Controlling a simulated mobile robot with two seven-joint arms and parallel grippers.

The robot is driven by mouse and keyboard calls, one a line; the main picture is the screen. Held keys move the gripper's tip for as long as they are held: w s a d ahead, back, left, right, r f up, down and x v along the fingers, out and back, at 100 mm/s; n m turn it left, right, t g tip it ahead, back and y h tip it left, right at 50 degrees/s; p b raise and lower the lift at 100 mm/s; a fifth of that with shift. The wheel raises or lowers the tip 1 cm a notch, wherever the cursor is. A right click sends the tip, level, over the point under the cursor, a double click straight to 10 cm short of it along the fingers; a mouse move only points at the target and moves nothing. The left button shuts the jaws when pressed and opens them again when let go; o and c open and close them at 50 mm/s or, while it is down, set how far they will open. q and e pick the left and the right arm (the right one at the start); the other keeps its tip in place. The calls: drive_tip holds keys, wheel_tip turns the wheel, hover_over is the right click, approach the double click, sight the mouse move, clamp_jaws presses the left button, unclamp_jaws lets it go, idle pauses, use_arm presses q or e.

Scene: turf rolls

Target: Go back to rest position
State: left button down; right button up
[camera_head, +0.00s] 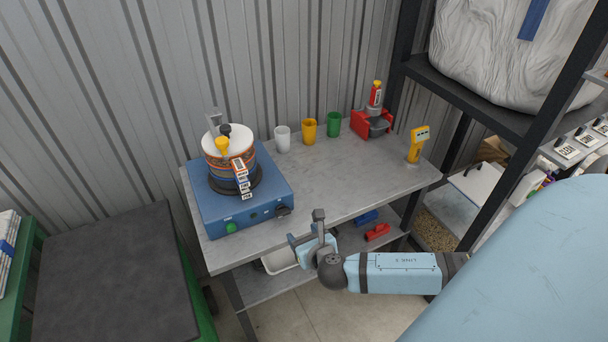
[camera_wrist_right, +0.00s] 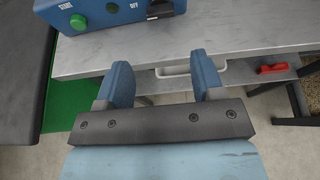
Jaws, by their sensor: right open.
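My right gripper (camera_head: 304,236) is in front of the grey worktable's (camera_head: 345,180) front edge, with its arm coming in from the right. In the right wrist view, the right gripper's (camera_wrist_right: 163,80) two blue fingers stand wide apart with nothing between them. The table edge shows beyond the fingertips. My left gripper is in neither view.
A blue machine (camera_head: 212,213) with a round stack on it stands on the table's left. White (camera_head: 282,140), orange (camera_head: 309,132) and green (camera_head: 334,125) cups stand behind. A yellow device (camera_head: 416,146) stands right. A dark-topped green bench (camera_head: 110,265) is left; a black shelf rack (camera_head: 470,95) is right.

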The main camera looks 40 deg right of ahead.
idle(0.3)
drive_tip(key=s+a+f+m+y, duration=0.1)
drive_tip(key=s+a+m, duration=0.3)
drive_tip(key=m, duration=0.6)
drive_tip(key=s+a+f+m+g+y, duration=0.1)
drive_tip(key=s+a+m, duration=0.4)
drive_tip(key=m, duration=0.5)
drive_tip(key=s+a+f+m+g+y, duration=0.1)
drive_tip(key=s+a+f+m+y, duration=0.2)
drive_tip(key=m, duration=0.7)
drive_tip(key=s+a+y, duration=0.1)
drive_tip(key=s+a, duration=0.1)
drive_tip(key=shift+s+f+m, duration=0.15)
drive_tip(key=shift+s+m, duration=0.15)
